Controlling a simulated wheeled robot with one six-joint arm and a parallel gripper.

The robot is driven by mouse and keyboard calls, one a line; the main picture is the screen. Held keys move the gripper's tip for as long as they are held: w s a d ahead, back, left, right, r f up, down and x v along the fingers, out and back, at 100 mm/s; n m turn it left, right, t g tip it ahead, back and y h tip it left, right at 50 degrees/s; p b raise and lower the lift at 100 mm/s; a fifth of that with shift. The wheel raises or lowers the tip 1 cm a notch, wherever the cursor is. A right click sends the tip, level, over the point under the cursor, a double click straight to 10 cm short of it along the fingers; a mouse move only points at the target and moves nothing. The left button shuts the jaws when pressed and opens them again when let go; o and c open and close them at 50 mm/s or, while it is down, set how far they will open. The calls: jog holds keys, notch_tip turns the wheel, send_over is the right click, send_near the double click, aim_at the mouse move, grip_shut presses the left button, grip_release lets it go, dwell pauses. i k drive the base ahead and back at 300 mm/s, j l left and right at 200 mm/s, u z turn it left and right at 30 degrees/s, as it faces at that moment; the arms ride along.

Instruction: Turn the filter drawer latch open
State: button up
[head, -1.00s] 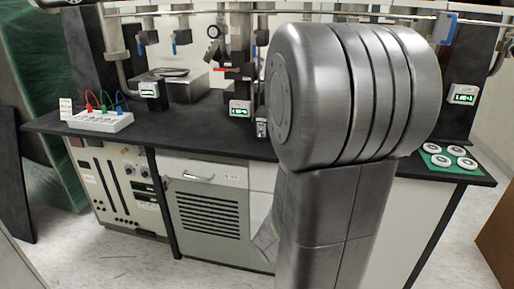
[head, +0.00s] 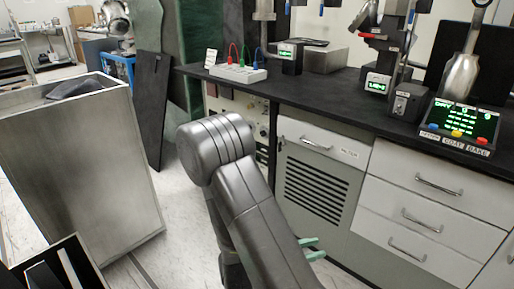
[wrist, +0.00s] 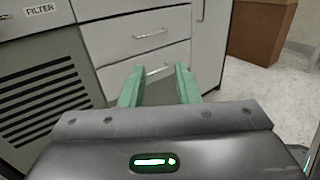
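The filter drawer (head: 318,145) is a pale front under the black bench, above a louvred grey panel. It carries a FILTER label (head: 348,153) and a metal handle (head: 315,143); I cannot make out a separate latch. My gripper (head: 312,248) has teal fingers and is low in front of the cabinet, below and apart from the drawer. In the wrist view my gripper (wrist: 159,80) is open and empty, facing the plain drawers to the right.
Plain drawers (head: 412,215) with bar handles stand right of the louvred panel (head: 317,185). A control panel (head: 458,127) and instruments sit on the black bench top (head: 345,95). A large grey bin (head: 85,165) stands at the left. Floor between bin and cabinet is partly clear.

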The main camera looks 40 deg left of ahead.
aim_at(281, 145)
jog(key=i+j+u, duration=0.2)
jog(key=u, duration=0.15)
jog(key=i+j+u, duration=0.1)
jog(key=i+u, duration=0.65)
jog(key=i+l, duration=0.1)
jog(key=i, duration=0.55)
